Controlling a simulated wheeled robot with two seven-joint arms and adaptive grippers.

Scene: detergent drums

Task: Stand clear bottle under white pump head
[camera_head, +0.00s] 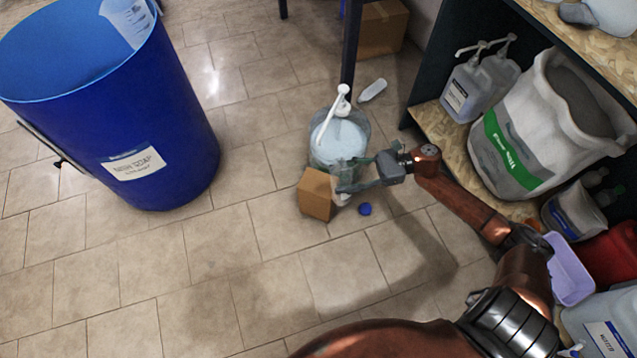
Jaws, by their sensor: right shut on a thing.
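The white pump head (342,92) rises from a clear, wide drum (326,157) of pale blue liquid on the tiled floor. Its long spout slants down toward the near side of the drum. My right gripper (347,181) is at the drum's near side, shut on a small clear bottle (342,198), mostly hidden by the fingers. The bottle is beside a small cardboard box (315,194), roughly below the spout's end. I cannot tell whether the bottle touches the floor or is exactly under the spout. My left gripper is out of view.
A blue cap (365,209) lies near the gripper. A white bottle (372,90) lies behind the drum, by a dark table leg (351,50). A big blue barrel (150,120) stands left. A shelf with a sack (505,150) and jugs (463,92) is right. The near floor is clear.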

